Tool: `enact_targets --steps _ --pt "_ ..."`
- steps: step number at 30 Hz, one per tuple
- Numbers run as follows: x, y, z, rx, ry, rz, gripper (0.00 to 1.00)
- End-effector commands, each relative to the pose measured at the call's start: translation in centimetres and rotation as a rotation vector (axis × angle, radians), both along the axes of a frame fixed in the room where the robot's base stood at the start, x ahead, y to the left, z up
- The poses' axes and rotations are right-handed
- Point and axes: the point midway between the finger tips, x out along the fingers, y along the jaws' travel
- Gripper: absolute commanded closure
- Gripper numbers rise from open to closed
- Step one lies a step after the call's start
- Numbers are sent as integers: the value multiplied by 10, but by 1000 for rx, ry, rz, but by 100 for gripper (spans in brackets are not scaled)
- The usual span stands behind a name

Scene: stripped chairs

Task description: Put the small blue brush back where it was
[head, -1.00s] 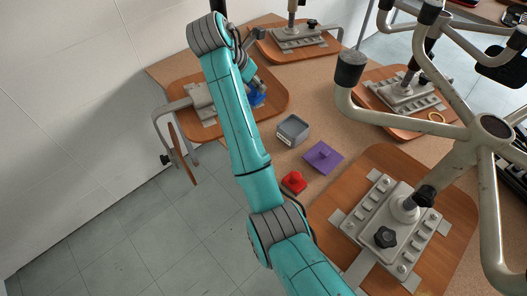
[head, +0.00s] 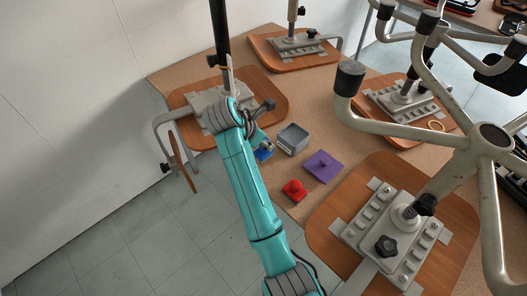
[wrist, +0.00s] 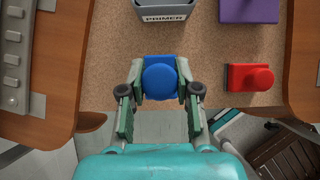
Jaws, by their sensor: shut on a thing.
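The small blue brush (head: 264,154) is between the fingers of my gripper (head: 262,143), near the left edge of the table, left of the grey tub. In the wrist view the brush (wrist: 159,82) shows a round blue knob on a blue block, and my gripper (wrist: 159,76) is shut on it with one finger on each side. Bare tabletop lies just beyond it. I cannot tell whether its underside touches the table.
A grey tub marked PRIMER (head: 292,138), a purple block (head: 322,166) and a red block (head: 294,190) stand to the right of the brush. Wooden seats with metal plates (head: 445,185) lie around them. A bent-tube chair base (head: 400,121) rises at the right.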

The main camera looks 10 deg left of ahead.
Motion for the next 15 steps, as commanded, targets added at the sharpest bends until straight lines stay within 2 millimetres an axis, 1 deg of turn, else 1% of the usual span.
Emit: enact_targets --steps 6,9,15 --pt "-1 0 -33 -2 4 1 100" --pt "0 0 -43 -1 2 1 100" --pt "0 0 -44 1 1 0 100"
